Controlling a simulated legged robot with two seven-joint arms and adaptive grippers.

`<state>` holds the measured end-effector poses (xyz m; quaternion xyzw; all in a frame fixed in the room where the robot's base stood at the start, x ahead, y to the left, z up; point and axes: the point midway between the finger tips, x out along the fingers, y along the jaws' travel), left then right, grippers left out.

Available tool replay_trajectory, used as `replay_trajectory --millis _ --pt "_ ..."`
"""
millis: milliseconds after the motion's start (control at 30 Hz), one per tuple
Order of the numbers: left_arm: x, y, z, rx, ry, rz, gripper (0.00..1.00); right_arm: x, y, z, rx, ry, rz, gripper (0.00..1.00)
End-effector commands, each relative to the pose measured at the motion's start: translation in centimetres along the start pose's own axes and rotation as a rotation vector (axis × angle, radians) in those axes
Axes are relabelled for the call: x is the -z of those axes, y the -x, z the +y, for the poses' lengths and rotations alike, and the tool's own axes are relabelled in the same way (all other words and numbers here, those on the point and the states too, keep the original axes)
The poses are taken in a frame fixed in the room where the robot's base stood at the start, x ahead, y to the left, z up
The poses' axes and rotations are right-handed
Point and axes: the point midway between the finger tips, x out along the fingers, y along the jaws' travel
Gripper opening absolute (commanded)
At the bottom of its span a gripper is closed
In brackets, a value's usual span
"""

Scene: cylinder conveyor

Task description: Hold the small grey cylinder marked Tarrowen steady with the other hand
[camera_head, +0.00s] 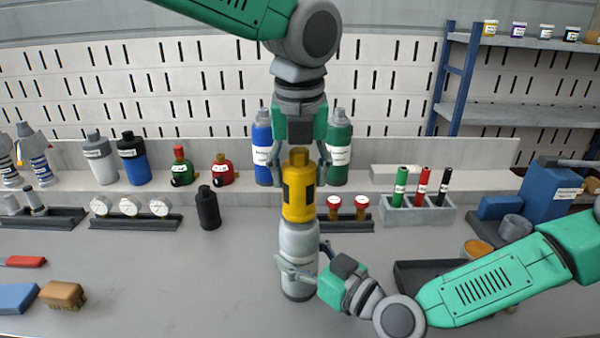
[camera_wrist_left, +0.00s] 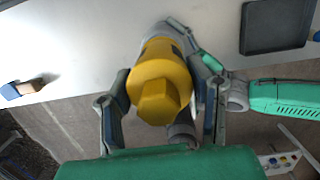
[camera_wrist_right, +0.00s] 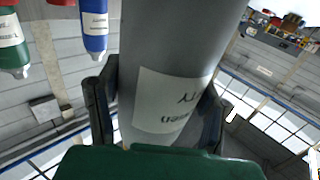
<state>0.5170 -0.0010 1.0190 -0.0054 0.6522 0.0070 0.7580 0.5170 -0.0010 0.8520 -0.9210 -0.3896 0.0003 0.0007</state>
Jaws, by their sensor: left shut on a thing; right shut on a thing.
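The small grey cylinder (camera_head: 299,243) stands upright on the table. Its white label (camera_wrist_right: 168,103) is partly readable in the right wrist view, ending in "en". My right gripper (camera_head: 303,268) is shut around its body low down, and the right wrist view shows the cylinder (camera_wrist_right: 180,45) between both fingers. A yellow device (camera_head: 298,200) with a dark panel is upright directly over the cylinder's top; I cannot tell whether it is fastened. My left gripper (camera_head: 300,170) points down and is shut on it. The left wrist view shows the yellow device (camera_wrist_left: 158,90) between its fingers.
A dark cylinder (camera_head: 208,208), a gauge rack (camera_head: 130,222) and a rack with red-topped parts (camera_head: 348,227) stand behind. A dark tray (camera_head: 415,268) lies right, partly behind my right arm. A brown brush (camera_head: 62,294) lies left. The table's left middle is clear.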

Motion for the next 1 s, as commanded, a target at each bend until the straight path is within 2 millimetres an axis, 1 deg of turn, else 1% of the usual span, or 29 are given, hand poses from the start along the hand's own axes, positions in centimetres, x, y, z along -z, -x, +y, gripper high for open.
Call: replay_trajectory --millis 167,233,267,433,500,567,633,900,967,1000 --pt "-0.01 -0.01 0.02 -0.001 0.001 0.000 0.06 0.03 -0.03 0.00 0.000 0.000 0.001 0.26" --pt "-0.01 0.00 0.00 -0.008 0.041 -0.001 0.06 0.03 -0.03 0.00 0.000 0.000 0.001 0.26" --pt "-0.01 0.02 -0.03 -0.013 0.074 -0.001 0.06 0.03 -0.03 0.00 0.000 0.000 0.001 0.26" --pt "-0.02 0.03 -0.02 -0.057 0.349 -0.003 0.06 0.03 -0.02 0.00 0.000 0.000 0.001 0.26" --pt "-0.02 0.04 -0.06 -0.069 0.438 -0.003 0.06 0.03 -0.02 0.00 0.000 0.000 0.001 0.26" --pt "-0.03 0.05 0.01 -0.076 0.488 -0.003 0.06 0.03 -0.03 0.00 0.000 0.000 0.001 0.26" --pt "-0.02 0.05 0.04 -0.080 0.515 -0.002 0.06 0.03 -0.03 0.00 0.000 0.001 0.000 0.26" --pt "-0.01 0.04 0.05 -0.081 0.525 -0.001 0.06 0.03 -0.05 -0.01 0.000 0.001 0.000 0.26" --pt "0.00 0.04 0.01 -0.088 0.570 -0.002 0.06 0.03 -0.05 -0.02 0.000 0.001 0.000 0.26" --pt "-0.03 0.06 -0.02 -0.096 0.623 -0.004 0.06 0.03 -0.05 -0.02 0.000 0.001 0.000 0.26"
